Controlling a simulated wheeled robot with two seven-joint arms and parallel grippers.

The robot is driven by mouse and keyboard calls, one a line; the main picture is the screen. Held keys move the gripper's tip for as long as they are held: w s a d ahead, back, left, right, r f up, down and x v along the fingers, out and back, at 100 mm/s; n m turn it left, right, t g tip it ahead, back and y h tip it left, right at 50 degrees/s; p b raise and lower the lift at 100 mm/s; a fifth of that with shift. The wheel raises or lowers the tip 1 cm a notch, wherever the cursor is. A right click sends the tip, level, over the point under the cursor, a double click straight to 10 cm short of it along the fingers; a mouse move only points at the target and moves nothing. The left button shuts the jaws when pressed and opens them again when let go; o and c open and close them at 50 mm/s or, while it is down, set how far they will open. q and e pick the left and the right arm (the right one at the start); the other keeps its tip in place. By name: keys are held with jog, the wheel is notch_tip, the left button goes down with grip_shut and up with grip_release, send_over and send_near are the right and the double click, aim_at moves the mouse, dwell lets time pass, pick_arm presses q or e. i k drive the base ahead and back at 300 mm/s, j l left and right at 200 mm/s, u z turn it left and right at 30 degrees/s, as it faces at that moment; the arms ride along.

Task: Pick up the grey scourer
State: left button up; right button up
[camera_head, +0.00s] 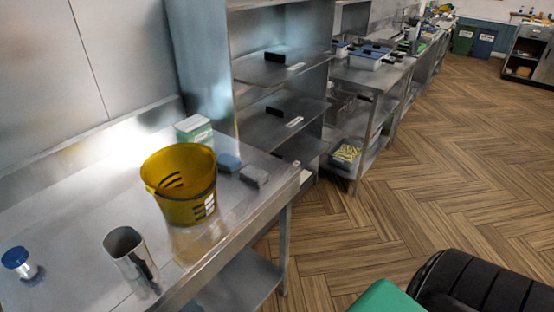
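A small grey block (254,176), which looks like the grey scourer, lies on the steel counter (80,222) near its right end. A flat blue-grey pad (228,161) lies just to its left, between it and the yellow bucket (180,186). Neither of my grippers shows in the head view. Nothing visibly covers the grey block.
A green and white box (194,130) stands behind the bucket. A steel jug (126,250) and a blue-capped container (19,263) stand at the front left. Steel shelves (270,70) rise behind the counter's right end. The wooden floor (430,180) to the right is open.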

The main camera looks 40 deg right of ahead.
aim_at(254, 175)
jog(key=i+l+z, duration=0.1)
jog(key=z, duration=0.95)
jog(key=i, duration=0.65)
